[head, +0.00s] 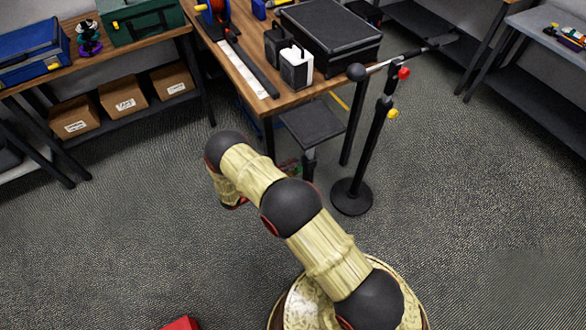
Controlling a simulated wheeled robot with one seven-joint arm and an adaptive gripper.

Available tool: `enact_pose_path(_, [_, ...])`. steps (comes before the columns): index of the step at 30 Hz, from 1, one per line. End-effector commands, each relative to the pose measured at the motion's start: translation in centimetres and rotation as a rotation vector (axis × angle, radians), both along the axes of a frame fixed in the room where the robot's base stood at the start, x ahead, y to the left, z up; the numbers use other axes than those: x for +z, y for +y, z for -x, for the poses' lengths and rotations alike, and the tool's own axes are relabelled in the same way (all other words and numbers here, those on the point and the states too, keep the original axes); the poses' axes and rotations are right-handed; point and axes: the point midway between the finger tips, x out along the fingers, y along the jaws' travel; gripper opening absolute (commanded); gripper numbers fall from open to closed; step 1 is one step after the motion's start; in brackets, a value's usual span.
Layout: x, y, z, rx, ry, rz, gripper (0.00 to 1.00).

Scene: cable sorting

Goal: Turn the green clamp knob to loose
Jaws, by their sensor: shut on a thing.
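I cannot make out a green clamp knob clearly. A small patch of green and red (289,165) shows low beside the post under the dark stool-like seat (312,126), partly behind my arm, too small to identify. A black stand (371,158) with a round base stands right of the table. It carries a red knob (404,73) near its top and a yellow knob (393,114) on its upright. A boom crosses its top. My arm reaches up and left, then bends down. My gripper is hidden behind or below the arm.
The wooden table (231,60) holds a black case (331,37), a white-and-black container (296,66) and a cable reel (213,10). A shelf with cardboard boxes (124,92) is at left. A red object (182,323) lies at the bottom edge. Carpet (480,230) is clear at right.

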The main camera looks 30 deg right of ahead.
Motion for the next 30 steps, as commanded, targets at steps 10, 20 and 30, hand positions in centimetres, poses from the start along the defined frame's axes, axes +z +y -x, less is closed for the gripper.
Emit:
enact_pose_path(10, [-0.03,0.04,-0.19,0.003,0.041,0.0,0.06])
enact_pose_path(20, [-0.04,0.04,-0.19,0.004,0.041,0.0,0.33])
enact_pose_path(30, [-0.03,0.01,-0.07,0.002,0.042,0.0,0.49])
